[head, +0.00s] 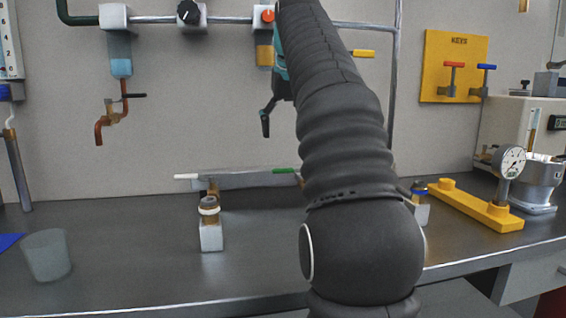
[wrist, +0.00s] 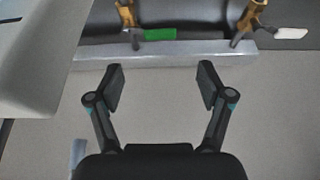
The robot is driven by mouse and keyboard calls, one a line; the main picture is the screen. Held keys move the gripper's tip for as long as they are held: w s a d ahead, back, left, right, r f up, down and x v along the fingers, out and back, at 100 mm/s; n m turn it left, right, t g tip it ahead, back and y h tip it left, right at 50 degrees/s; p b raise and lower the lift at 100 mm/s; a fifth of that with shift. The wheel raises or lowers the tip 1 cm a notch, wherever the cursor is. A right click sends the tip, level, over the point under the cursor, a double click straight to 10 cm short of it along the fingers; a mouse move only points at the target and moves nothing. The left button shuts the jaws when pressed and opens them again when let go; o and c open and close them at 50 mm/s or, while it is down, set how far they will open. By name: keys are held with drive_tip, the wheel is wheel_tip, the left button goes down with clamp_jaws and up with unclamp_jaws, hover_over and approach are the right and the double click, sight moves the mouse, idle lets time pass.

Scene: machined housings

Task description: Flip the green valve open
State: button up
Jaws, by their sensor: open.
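The green valve handle (head: 285,170) lies level along a grey metal bar at the back of the bench, just left of my arm. In the wrist view the green handle (wrist: 160,34) sticks out sideways from a brass valve body (wrist: 127,12). My arm hides that body in the head view. My gripper (wrist: 160,85) is open and empty, its two fingers apart, and the green handle shows beyond the gap between them, not touched. In the head view my gripper (head: 266,118) is above the handle, one dark finger showing.
A white-handled valve (head: 186,176) shares the grey bar (head: 240,180). A white block with a ringed fitting (head: 210,225) stands in front. A translucent cup (head: 46,255) is at left. A pipe with a copper tap (head: 112,115) hangs above. A yellow gauge stand (head: 480,206) is at right.

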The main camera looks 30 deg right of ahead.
sight(283, 169)
drive_tip(key=x, duration=0.9)
drive_tip(key=c, duration=1.5)
drive_tip(key=shift+a, duration=0.1)
clamp_jaws()
